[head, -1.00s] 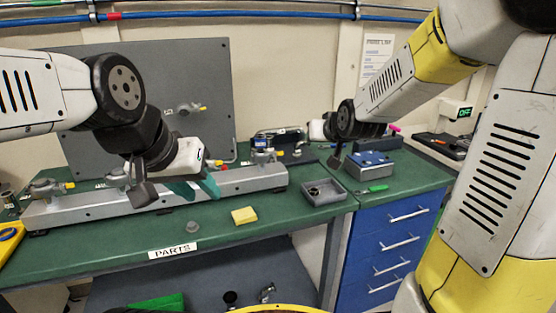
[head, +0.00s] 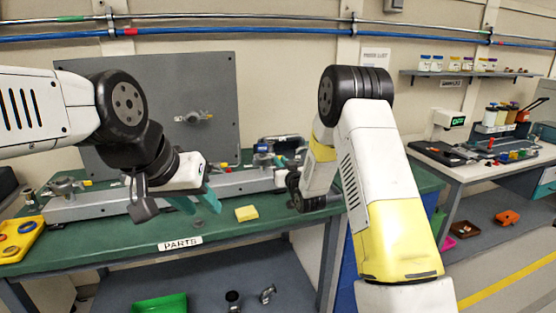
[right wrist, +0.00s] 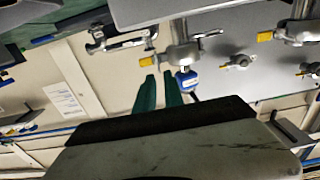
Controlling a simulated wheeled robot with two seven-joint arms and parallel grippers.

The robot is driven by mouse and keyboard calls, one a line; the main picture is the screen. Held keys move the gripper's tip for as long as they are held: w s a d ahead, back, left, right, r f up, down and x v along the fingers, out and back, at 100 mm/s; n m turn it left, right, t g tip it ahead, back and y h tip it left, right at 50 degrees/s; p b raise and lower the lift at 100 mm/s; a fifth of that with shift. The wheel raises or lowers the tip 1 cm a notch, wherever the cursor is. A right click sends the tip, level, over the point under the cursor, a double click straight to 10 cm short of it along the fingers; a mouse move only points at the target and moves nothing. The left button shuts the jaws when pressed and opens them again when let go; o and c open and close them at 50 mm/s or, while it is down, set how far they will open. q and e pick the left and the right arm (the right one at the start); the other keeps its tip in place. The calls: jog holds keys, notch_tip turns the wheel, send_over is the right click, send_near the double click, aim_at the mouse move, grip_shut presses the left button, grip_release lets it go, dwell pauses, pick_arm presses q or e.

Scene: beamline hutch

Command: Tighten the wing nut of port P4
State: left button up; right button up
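A grey rail (head: 95,208) on the green bench carries several clamped port fittings with yellow-tipped parts. One fitting with a blue part (head: 262,149) stands at its right end; a blue-marked fitting (right wrist: 187,78) also shows in the right wrist view. Port labels are too small to read, so I cannot tell which is P4. My right gripper (right wrist: 160,90) has its teal fingers apart and empty, tips close to the blue-marked fitting; my arm mostly hides it in the head view. My left gripper (head: 197,202) is open and empty, in front of the rail's middle.
A yellow sponge (head: 246,213) lies on the bench front. A grey upright panel (head: 200,80) with a small fitting (head: 193,117) stands behind the rail. A yellow tray (head: 18,240) is at the left. A second bench (head: 480,165) with equipment stands at the right.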

jog(key=shift+x, duration=1.9)
grip_shut()
